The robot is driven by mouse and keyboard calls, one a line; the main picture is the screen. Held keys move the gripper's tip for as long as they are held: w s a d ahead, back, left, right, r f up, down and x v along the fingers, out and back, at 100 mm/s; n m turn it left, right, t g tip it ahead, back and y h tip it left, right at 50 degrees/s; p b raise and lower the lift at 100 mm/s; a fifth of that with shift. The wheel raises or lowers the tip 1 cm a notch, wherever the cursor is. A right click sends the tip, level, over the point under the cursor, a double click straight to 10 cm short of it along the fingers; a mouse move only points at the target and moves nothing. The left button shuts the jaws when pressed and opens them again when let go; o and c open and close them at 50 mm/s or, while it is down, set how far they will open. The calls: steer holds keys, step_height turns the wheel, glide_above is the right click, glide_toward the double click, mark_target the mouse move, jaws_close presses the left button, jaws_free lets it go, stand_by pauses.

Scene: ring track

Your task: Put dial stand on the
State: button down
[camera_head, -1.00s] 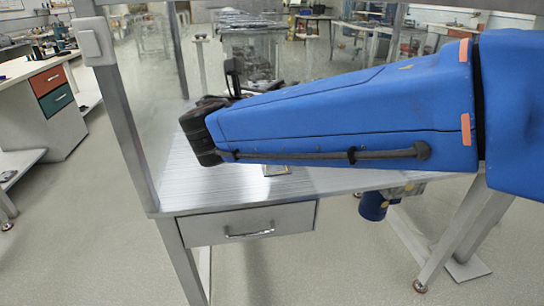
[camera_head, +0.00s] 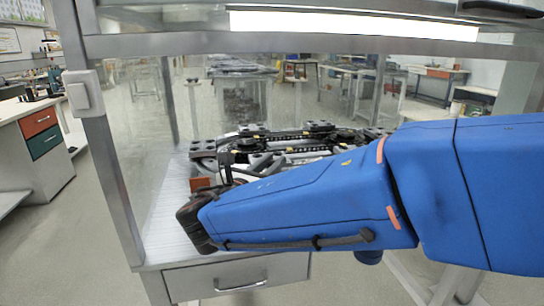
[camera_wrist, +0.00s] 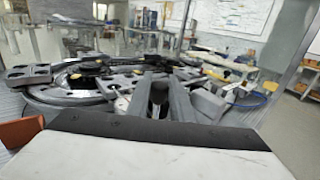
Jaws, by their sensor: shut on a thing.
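My gripper (camera_wrist: 163,98) shows in the wrist view as two grey fingers, close together, above the dark edge of the wrist. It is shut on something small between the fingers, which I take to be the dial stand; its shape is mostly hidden. A round dark ring track (camera_wrist: 68,97) with black blocks lies just beyond and left of the fingers. In the head view the ring track (camera_head: 300,138) is on the bench, behind my blue arm.
The bench (camera_head: 172,205) has a brushed metal top, clear at its left, and a drawer (camera_head: 238,284) below. A metal upright (camera_head: 108,165) with a white box stands at its left, and a crossbar with a light runs above. A white cabinet (camera_head: 38,150) stands farther left.

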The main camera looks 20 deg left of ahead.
steer(key=shift+f, duration=1.05)
steer(key=c, duration=1.6)
jaws_free()
steer(key=shift+o, duration=0.2)
steer(key=shift+s, duration=0.2)
steer(key=s+a, duration=0.1)
steer(key=s, duration=1)
steer(key=shift+s+a, duration=0.25)
steer(key=shift+s, duration=0.05)
steer(key=shift+w+d, duration=0.1)
